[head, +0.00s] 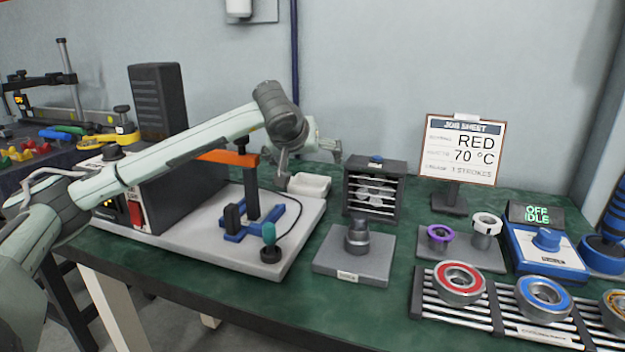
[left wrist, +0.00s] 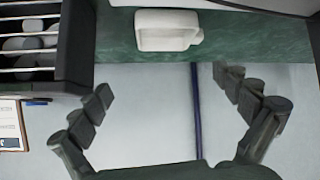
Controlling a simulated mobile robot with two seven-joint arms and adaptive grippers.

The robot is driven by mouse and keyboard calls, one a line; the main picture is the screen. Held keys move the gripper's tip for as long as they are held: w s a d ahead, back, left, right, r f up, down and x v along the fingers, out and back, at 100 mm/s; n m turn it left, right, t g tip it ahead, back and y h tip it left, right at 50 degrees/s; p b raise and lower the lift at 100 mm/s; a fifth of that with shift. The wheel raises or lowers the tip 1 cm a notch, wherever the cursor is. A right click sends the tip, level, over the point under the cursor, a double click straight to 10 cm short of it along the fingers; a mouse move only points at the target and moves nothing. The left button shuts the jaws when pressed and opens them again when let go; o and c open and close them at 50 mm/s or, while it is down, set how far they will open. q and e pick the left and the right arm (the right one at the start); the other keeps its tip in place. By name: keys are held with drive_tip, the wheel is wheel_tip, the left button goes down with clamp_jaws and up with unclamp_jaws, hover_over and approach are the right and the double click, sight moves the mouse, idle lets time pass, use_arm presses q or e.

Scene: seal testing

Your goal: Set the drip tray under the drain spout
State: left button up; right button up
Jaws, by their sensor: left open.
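A small white tray (head: 308,184), which looks like the drip tray, lies on the green bench just behind the right back corner of the grey base plate (head: 168,241). It also shows in the left wrist view (left wrist: 168,45), beyond the fingertips and between their lines. My left gripper (head: 308,163) is open and empty, close above the tray; its spread fingers also show in the left wrist view (left wrist: 162,85). I cannot pick out the drain spout; my left arm hides part of the rig. My right gripper is not in view.
A dark slatted rack (head: 373,190) stands right of the tray. An orange bar on a post (head: 250,190) rises from the base plate. A grey block with a dark fitting (head: 355,254), bearings (head: 460,282) and a job sheet (head: 461,149) stand farther right.

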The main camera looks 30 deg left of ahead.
sight(305, 183)
use_arm(q)
drive_tip(key=f, duration=0.2)
drive_tip(key=s+f+m+g, duration=0.1)
drive_tip(key=shift+a+y, duration=0.3)
drive_tip(key=shift+a, duration=0.1)
drive_tip(key=p+x, duration=0.1)
drive_tip(key=x, duration=0.6)
drive_tip(key=shift+f, duration=0.3)
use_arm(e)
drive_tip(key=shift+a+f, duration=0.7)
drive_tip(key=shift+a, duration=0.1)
use_arm(q)
drive_tip(key=shift+r, duration=0.1)
drive_tip(key=c, duration=1.2)
